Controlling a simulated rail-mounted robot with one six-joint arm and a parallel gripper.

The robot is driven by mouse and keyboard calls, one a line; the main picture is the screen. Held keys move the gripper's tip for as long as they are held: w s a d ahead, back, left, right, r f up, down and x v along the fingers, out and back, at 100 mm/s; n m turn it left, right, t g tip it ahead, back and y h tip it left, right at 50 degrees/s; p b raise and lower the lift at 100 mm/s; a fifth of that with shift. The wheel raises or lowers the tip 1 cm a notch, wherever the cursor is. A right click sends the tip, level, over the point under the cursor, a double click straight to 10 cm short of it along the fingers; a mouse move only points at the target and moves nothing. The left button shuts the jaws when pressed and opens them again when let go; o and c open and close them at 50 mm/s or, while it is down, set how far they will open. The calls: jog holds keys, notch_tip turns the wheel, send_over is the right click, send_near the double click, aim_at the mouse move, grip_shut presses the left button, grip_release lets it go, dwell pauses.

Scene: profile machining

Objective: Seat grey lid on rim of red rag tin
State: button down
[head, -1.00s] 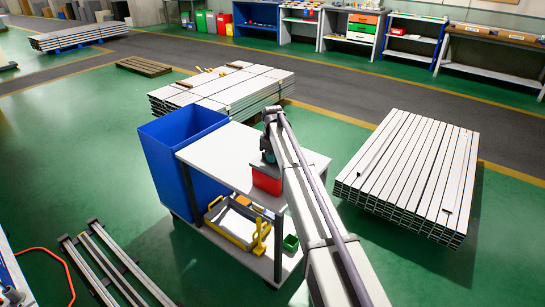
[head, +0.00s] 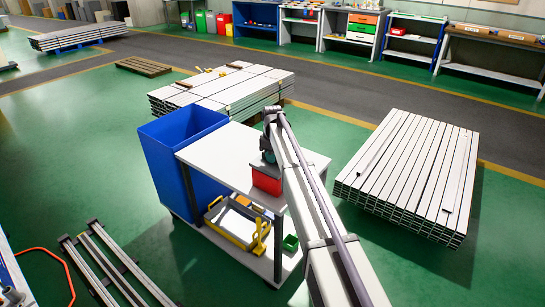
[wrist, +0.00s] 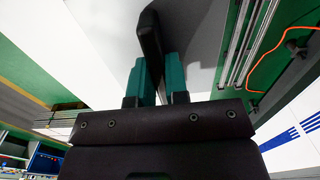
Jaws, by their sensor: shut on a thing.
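The red rag tin (head: 267,185) stands on the grey top of the trolley, near its right end. My gripper (head: 268,156) is directly over the tin, partly hidden by my arm. In the wrist view its teal fingers (wrist: 159,80) are shut on a dark upright piece (wrist: 150,35), apparently the lid's handle. The tin's rim is mostly hidden.
The trolley top (head: 215,155) is clear left of the tin. A blue bin (head: 165,175) stands against its left end. The lower shelf holds a yellow-edged tray (head: 232,224) and a green box (head: 290,243). A stack of profiles (head: 410,170) lies to the right.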

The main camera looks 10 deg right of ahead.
jog(key=shift+f+b, duration=1.05)
dwell(1.2)
jog(key=c, duration=1.1)
grip_release()
jog(key=shift+o, duration=0.2)
jog(key=shift+r, duration=0.1)
notch_tip(320, 180, up, 11)
jog(key=p, duration=1.1)
